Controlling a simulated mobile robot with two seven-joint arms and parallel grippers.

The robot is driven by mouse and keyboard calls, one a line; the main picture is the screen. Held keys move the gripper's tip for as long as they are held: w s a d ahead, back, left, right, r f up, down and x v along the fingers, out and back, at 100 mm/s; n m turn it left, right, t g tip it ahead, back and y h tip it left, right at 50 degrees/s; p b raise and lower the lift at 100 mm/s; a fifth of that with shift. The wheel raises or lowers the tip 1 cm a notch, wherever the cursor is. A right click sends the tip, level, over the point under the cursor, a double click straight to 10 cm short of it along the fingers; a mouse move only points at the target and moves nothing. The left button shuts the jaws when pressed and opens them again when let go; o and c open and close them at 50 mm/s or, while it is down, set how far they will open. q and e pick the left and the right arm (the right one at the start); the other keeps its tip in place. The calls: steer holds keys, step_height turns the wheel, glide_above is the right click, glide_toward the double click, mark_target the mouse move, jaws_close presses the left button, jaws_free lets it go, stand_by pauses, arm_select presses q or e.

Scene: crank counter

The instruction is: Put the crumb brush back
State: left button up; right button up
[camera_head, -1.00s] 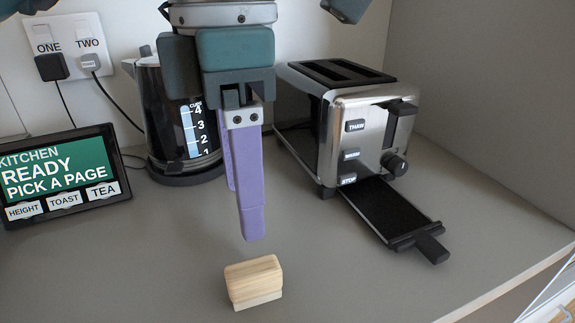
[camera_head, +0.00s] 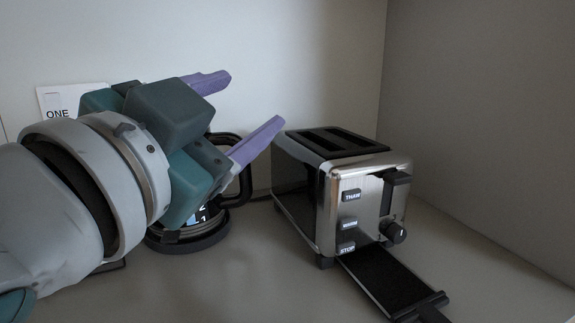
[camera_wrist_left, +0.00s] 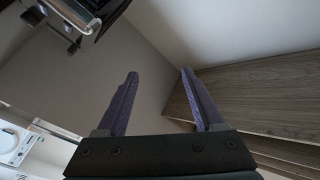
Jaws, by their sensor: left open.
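My left gripper (camera_head: 250,99) is open, with two purple fingers spread apart and nothing between them. It is raised in front of the kettle and left of the toaster, with its fingers pointing right. The left wrist view also shows the empty open fingers (camera_wrist_left: 160,75). The crumb brush is not in view now; an earlier head frame shows a small pale wooden block, which looks like it, on the counter in front. My right gripper is not in view.
A chrome toaster (camera_head: 345,205) stands on the counter, its black crumb tray (camera_head: 385,278) pulled out in front. The kettle (camera_head: 190,240) is partly hidden behind my left gripper. Walls close in behind and right. A wood-grain panel (camera_wrist_left: 250,95) shows in the wrist view.

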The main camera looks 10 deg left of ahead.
arm_select(q)
steer(key=s+a+f+n+g+y, duration=0.1)
steer(key=s+a+f+n+g, duration=0.1)
steer(key=f, duration=0.4)
steer(key=s+a+f+n+g+y, duration=0.1)
steer(key=s+a+f+n+g, duration=0.1)
steer(key=s+f+g, duration=0.3)
steer(key=s+a+f+n+g+y, duration=0.1)
steer(key=s+a+f+n+g, duration=0.1)
steer(key=s+f+g, duration=0.2)
steer(key=shift+s+a+f, duration=0.1)
steer(key=shift+s+f, duration=0.45)
steer(key=shift+f, duration=0.35)
steer(key=shift+s+a+f, duration=0.1)
steer(key=shift+s+f, duration=0.4)
steer(key=shift+f, duration=0.35)
steer(key=shift+s+a+f, duration=0.1)
steer(key=shift+s+f, duration=0.45)
steer(key=shift+f, duration=0.35)
steer(key=s+f+g, duration=0.1)
steer(key=s, duration=0.1)
steer(key=s+f+g, duration=0.1)
steer(key=s+g, duration=0.1)
steer(key=s, duration=0.1)
steer(key=s+f+n+g, duration=0.1)
steer(key=s, duration=0.2)
steer(key=shift+s+d+f+h, duration=0.15)
steer(key=shift+s+d+h, duration=0.05)
steer(key=shift+h, duration=0.2)
